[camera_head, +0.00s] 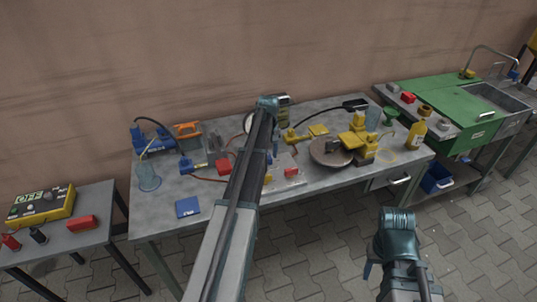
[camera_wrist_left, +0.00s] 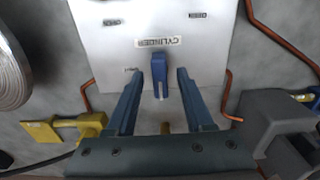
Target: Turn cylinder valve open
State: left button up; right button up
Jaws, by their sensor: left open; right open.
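In the left wrist view a pale panel (camera_wrist_left: 110,60) carries a label reading CYLINDER (camera_wrist_left: 158,41). Below the label is a blue valve handle (camera_wrist_left: 158,70), pointing straight down the picture. My left gripper (camera_wrist_left: 159,82) is open, with one blue finger on each side of the handle and visible gaps between. In the head view my left arm reaches over the bench and largely hides the panel (camera_head: 292,180) and the valve. My right gripper (camera_head: 370,268) is at the lower right in front of the bench, mostly hidden by its own arm, away from the valve.
The workbench (camera_head: 160,212) holds a round plate (camera_head: 325,154), yellow fittings (camera_head: 352,138), a blue tool (camera_head: 150,140) and a yellow bottle (camera_head: 417,130). Copper pipes (camera_wrist_left: 90,102) run beside the panel. A side table with a yellow OFF box (camera_head: 42,205) stands left, a green sink unit (camera_head: 440,100) right.

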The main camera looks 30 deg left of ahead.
aim_at(268, 155)
pick_arm(q)
jog(key=shift+r, duration=0.1)
notch_tip(268, 155, up, 14)
jog(key=p, duration=1.3)
jog(key=shift+f+p, duration=0.2)
jog(key=shift+p, duration=0.15)
jog(key=s+d+m, duration=0.3)
jog(key=s+d, duration=0.2)
jog(key=d, duration=0.7)
jog(key=s+d+m, duration=0.3)
jog(key=s+d, duration=0.3)
jog(key=d, duration=0.5)
jog(key=s+d+m+y, duration=0.1)
jog(key=s+d+m, duration=0.6)
jog(key=s+d, duration=0.7)
jog(key=shift+s+d+m, duration=0.15)
jog(key=shift+s+m, duration=0.25)
jog(key=shift+s, duration=0.8)
